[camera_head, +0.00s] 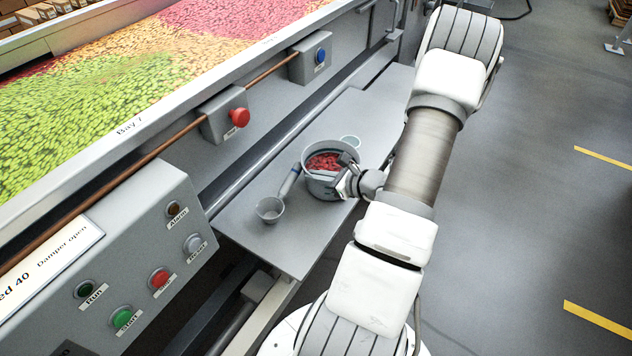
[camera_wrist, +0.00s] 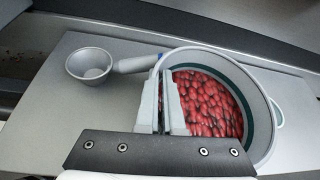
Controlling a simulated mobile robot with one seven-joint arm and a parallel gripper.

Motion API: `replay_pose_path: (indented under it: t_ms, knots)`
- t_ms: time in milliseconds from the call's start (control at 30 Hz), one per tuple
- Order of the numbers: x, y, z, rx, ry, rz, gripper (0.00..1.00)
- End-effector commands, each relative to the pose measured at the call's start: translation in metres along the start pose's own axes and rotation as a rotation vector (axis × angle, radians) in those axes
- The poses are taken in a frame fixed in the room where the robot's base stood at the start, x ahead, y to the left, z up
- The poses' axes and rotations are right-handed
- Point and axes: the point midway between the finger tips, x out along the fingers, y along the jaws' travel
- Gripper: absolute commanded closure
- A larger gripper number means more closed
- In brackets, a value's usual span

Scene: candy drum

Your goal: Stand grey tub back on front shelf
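The grey tub (camera_head: 321,187), full of red candies, is upright on or just above the grey front shelf (camera_head: 252,242), near its outer edge. I cannot tell whether its base touches the shelf. It also shows in the wrist view (camera_wrist: 262,100), with a teal band inside its rim. My gripper (camera_head: 345,182) is at the tub's near side. In the wrist view my gripper's fingers (camera_wrist: 165,103) are close together across the tub's wall, one inside and one outside. The fingers hide that stretch of rim.
A grey scoop (camera_head: 269,210) lies left of the tub, its handle pointing at the tub. A pale green loop (camera_head: 350,141) shows behind the tub. The machine side carries a red button (camera_head: 239,117) and a blue button (camera_head: 320,56). The shelf's far end is clear.

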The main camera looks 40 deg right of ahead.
Motion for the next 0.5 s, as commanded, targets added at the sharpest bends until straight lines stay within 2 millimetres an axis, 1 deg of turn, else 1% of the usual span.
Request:
replay_pose_path:
  t_ms: [33,100,333,467,500]
  knots:
    - [0.0045,0.0009,-0.0088,-0.001,-0.003,-0.001,1.00]
    - [0.0069,0.0015,-0.0141,-0.002,-0.003,-0.001,1.00]
    - [0.0066,0.0013,-0.0135,-0.004,-0.003,-0.002,1.00]
    - [0.0081,0.0019,-0.0170,-0.004,-0.003,-0.001,1.00]
    - [0.0075,0.0023,-0.0172,-0.001,0.000,-0.001,0.91]
